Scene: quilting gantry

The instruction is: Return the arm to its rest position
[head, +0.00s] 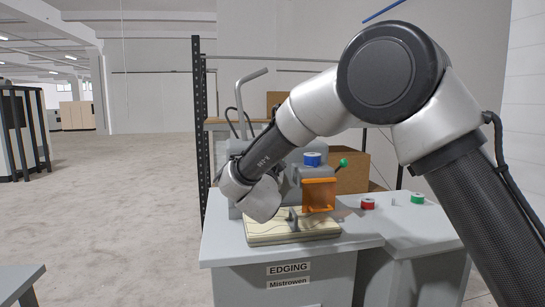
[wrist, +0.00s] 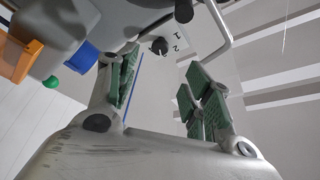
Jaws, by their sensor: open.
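My arm reaches in from the right in the head view and bends down to the left over the grey edging table (head: 345,240). In the head view the fingertips cannot be made out.
The machine carries a blue spool (head: 312,159), an orange bracket (head: 318,194) and a green knob (head: 343,163). A red spool (head: 367,204) and a green spool (head: 417,198) stand to the right. A cardboard box (head: 352,172) is behind. Open floor (head: 110,200) lies left.

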